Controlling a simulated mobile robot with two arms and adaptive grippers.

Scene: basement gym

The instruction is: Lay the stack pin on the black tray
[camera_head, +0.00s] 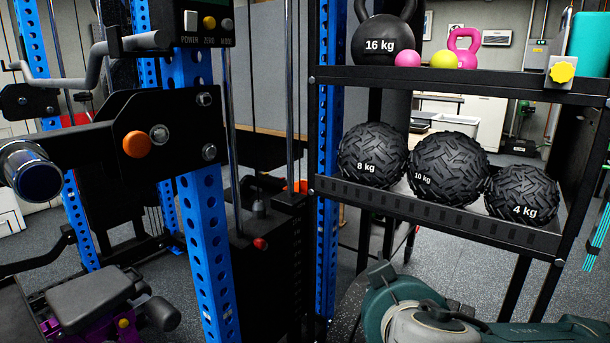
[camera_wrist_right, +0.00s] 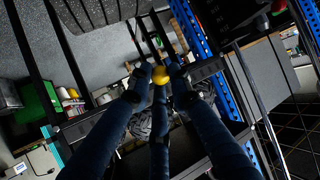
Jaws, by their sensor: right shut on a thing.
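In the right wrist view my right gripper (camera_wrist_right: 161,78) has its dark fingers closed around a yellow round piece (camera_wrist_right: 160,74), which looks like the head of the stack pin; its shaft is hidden. In the head view only my green right arm shows at the bottom right; its gripper is out of sight. My left gripper is not in view. I cannot pick out a separate black tray in either view.
A black rack holds the 8 kg (camera_head: 372,155), 10 kg (camera_head: 447,168) and 4 kg (camera_head: 522,194) balls on its lower shelf. A 16 kg kettlebell (camera_head: 384,40) stands above. A blue upright (camera_head: 205,215) and machine arm (camera_head: 75,140) crowd the left.

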